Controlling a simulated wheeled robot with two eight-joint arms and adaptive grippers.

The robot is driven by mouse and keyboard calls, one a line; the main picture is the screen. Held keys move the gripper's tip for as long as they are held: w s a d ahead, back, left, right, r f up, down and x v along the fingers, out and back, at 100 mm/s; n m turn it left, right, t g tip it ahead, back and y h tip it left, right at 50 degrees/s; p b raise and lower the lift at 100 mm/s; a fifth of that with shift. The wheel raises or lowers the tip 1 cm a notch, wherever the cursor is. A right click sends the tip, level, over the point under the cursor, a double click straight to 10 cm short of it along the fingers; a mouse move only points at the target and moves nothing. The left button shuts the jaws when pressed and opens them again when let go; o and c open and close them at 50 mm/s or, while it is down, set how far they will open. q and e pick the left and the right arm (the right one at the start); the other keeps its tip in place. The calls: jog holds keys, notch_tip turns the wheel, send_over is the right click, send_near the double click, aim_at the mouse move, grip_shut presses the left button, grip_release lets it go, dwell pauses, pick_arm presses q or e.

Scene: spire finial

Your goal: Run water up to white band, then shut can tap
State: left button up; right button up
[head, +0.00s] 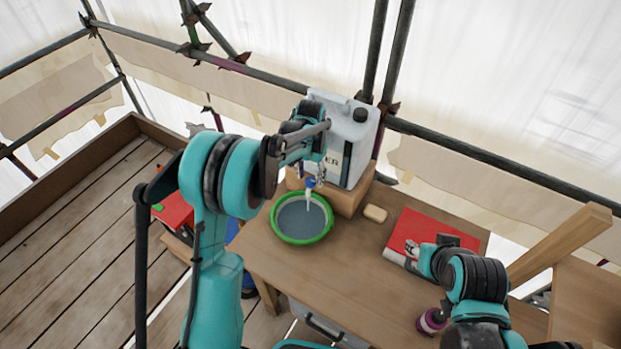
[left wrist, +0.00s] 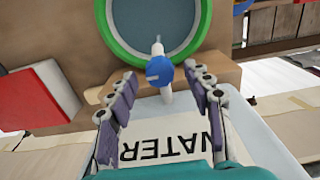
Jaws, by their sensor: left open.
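The white water can (head: 352,132) stands on a wooden block, its lettered front partly hidden by my left arm. Its blue tap knob (left wrist: 159,70) has a pale spout over the green-rimmed bowl (head: 303,242). A pale streak runs from the tap down into the bowl; I cannot tell spout from water in it.
A yellowish block (head: 375,213) lies right of the bowl on the wooden table (head: 330,275). The flat red item (head: 425,229) lies farther right. A dark pink round thing (head: 432,321) is near the front edge. Scaffold poles and sheeting stand behind the table.

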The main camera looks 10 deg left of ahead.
pick_arm(q)
jog(key=shift+f, duration=0.5)
jog(key=c, duration=1.2)
jog(key=shift+o, duration=0.2)
